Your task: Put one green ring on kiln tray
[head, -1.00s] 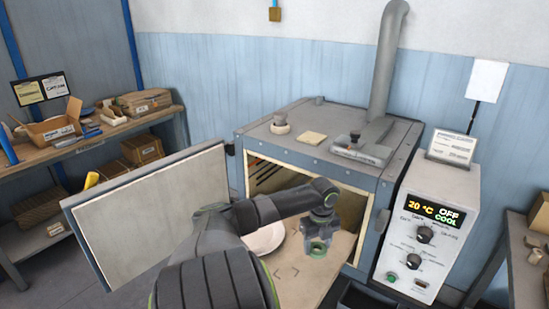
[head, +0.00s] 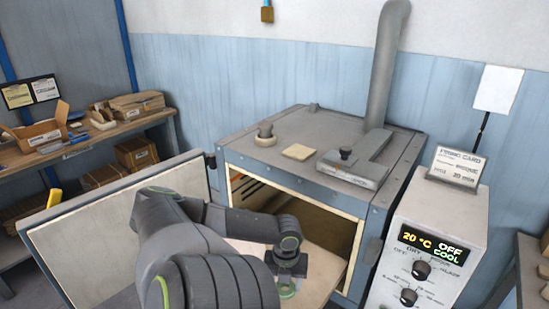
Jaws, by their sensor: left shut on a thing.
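My left gripper (head: 288,272) points down at the open front of the kiln and is shut on a green ring (head: 287,291). The ring shows just below the fingers, over or on the pale kiln tray (head: 322,270); I cannot tell whether it touches the tray. The tray reaches out of the kiln's opening, and my arm hides its left and near parts. My right gripper is not in view.
The kiln (head: 300,160) stands open, its door (head: 110,235) swung out to the left behind my arm. A control box (head: 430,245) reading 20 °C, OFF, COOL stands close at the right. A shelf (head: 95,145) with boxes is at the far left.

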